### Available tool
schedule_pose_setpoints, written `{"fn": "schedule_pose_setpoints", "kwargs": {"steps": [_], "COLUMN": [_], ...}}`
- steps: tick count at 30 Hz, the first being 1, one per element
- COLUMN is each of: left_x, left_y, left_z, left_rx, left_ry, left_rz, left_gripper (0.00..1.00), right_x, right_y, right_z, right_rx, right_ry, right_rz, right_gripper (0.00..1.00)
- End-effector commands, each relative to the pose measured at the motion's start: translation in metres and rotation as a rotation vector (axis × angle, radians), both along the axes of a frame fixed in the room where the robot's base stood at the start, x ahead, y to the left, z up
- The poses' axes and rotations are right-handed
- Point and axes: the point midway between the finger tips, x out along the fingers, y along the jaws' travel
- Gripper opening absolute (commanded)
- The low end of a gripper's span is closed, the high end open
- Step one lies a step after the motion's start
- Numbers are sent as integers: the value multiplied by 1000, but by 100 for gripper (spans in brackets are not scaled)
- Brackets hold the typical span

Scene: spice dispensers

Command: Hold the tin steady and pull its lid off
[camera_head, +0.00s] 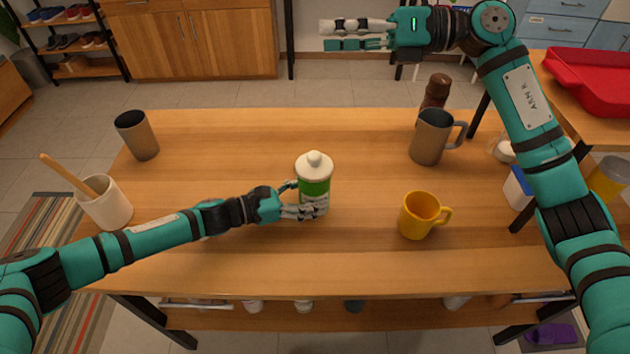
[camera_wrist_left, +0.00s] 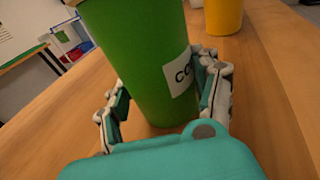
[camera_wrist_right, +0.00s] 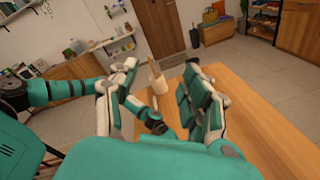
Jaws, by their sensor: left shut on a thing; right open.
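A green tin (camera_head: 314,188) with a white label stands upright on the wooden table near its middle. Its white lid (camera_head: 314,163) with a round knob sits on top. My left gripper (camera_head: 302,200) is shut around the tin's lower body from the left. In the left wrist view the green tin (camera_wrist_left: 145,60) is between both fingers, with part of its label showing; its top is out of frame. My right gripper (camera_head: 357,34) is open and empty, raised high beyond the table's far edge. In the right wrist view its fingers (camera_wrist_right: 160,105) are spread with nothing between them.
A yellow mug (camera_head: 418,215) stands right of the tin. A grey mug (camera_head: 430,138) and a brown bottle (camera_head: 436,91) are behind it. A grey tumbler (camera_head: 137,135) and a white crock (camera_head: 106,204) with a wooden utensil stand at left. The table behind the tin is clear.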

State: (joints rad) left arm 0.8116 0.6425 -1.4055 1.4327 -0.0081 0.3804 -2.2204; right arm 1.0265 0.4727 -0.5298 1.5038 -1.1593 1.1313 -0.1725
Motion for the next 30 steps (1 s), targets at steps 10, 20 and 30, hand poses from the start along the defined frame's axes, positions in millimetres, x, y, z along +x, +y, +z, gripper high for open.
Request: {"fn": "schedule_pose_setpoints", "kwargs": {"steps": [10, 20, 30], "left_x": [0, 0, 0], "left_y": [0, 0, 0], "left_z": [-1, -1, -1], "left_rx": [2, 2, 2], "left_ry": [2, 2, 2], "left_rz": [1, 1, 1], "left_gripper": [39, 39, 39], "right_x": [-27, -23, -24], "right_y": [32, 8, 22], "right_z": [-119, -149, -191], "right_rx": [-887, -1168, -1162], "right_ry": [-388, -462, -460], "right_rz": [387, 507, 506], "right_gripper": [48, 48, 48]}}
